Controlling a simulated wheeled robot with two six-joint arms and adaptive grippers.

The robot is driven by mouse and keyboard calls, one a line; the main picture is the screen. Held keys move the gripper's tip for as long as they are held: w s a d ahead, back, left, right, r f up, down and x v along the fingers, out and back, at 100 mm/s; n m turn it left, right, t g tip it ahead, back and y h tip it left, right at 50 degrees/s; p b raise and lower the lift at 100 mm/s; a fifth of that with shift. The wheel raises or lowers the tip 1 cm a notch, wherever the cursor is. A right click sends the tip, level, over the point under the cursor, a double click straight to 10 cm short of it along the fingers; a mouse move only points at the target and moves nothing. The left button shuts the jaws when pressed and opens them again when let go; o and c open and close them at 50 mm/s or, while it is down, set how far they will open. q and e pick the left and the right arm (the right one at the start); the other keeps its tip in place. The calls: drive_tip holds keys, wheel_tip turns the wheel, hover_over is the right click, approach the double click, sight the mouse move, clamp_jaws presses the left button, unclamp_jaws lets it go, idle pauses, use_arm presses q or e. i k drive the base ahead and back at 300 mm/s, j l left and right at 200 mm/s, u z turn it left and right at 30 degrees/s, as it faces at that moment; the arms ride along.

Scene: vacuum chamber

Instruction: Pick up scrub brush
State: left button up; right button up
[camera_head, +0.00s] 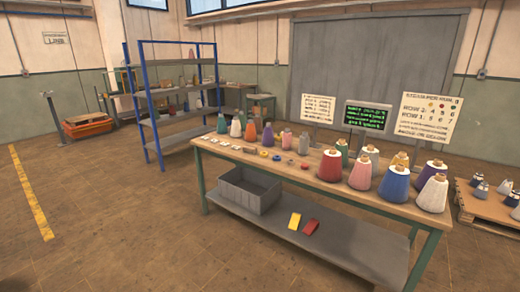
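I cannot make out a scrub brush for certain in the head view. A small yellow block-like item (295,221) and a red one (311,228) lie side by side on the grey lower shelf (345,245) of the workbench; they are too small to tell what they are. Several small items, too small to name, lie on the left part of the wooden bench top (278,172). Neither of my grippers is in view.
Several coloured cones, such as a red one (330,166), stand on the bench top. An open grey bin (249,190) sits on the lower shelf. A blue-framed rack (180,119) stands behind, a pallet (488,207) at right. The floor (130,220) in front is clear.

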sight(252, 151)
drive_tip(key=i, duration=1.3)
drive_tip(key=i+l+u, duration=0.1)
drive_tip(key=i, duration=1.2)
